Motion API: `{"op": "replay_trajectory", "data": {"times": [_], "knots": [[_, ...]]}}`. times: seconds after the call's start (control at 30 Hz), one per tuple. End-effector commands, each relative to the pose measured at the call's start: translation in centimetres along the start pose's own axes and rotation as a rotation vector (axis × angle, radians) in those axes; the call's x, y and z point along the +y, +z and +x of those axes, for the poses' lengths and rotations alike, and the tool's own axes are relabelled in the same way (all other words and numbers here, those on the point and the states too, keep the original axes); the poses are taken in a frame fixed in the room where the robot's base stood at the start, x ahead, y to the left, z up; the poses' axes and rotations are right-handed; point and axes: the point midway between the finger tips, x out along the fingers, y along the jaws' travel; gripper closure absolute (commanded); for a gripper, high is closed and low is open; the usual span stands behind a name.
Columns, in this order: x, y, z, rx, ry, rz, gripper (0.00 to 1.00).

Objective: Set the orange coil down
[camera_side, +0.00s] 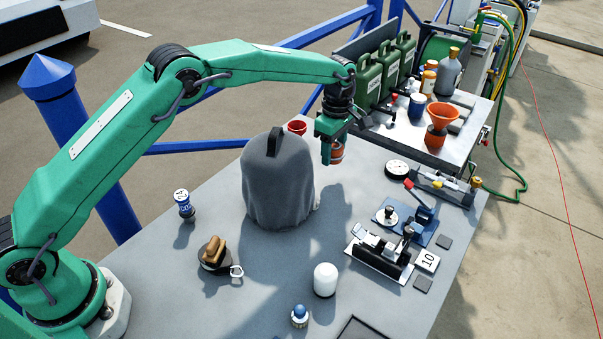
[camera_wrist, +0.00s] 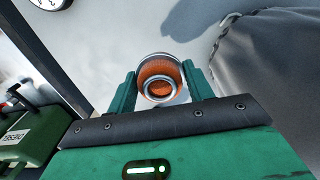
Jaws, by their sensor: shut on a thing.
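The orange coil (camera_side: 337,153) is a small orange cylinder with pale metal rims. In the wrist view the orange coil (camera_wrist: 172,69) sits between the two green fingers, its round end facing the camera. My gripper (camera_side: 332,150), also in the wrist view (camera_wrist: 160,85), is shut on it. In the side view the gripper points down behind and right of a grey covered shape, over the far part of the grey table (camera_side: 235,290). The coil appears to be above the tabletop; its exact height is hard to tell.
The tall grey cover (camera_side: 278,185) stands close beside the gripper. A red cup (camera_side: 297,127) is behind it. A dial (camera_side: 397,169) and clamp tools (camera_side: 385,250) are on the right. Green cans (camera_side: 367,85) and an orange funnel (camera_side: 440,115) stand on the back bench.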

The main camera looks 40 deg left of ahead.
Motion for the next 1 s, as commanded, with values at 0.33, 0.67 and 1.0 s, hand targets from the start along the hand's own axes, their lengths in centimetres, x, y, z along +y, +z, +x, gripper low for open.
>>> {"op": "replay_trajectory", "data": {"times": [0.33, 0.67, 1.0], "knots": [[2.1, -2.3, 1.8, 0.000, 0.001, -0.001, 0.75], [2.1, -2.3, 2.9, 0.000, -0.001, 0.000, 0.75], [2.1, -2.3, 5.8, 0.000, 0.001, 0.000, 0.75]]}}
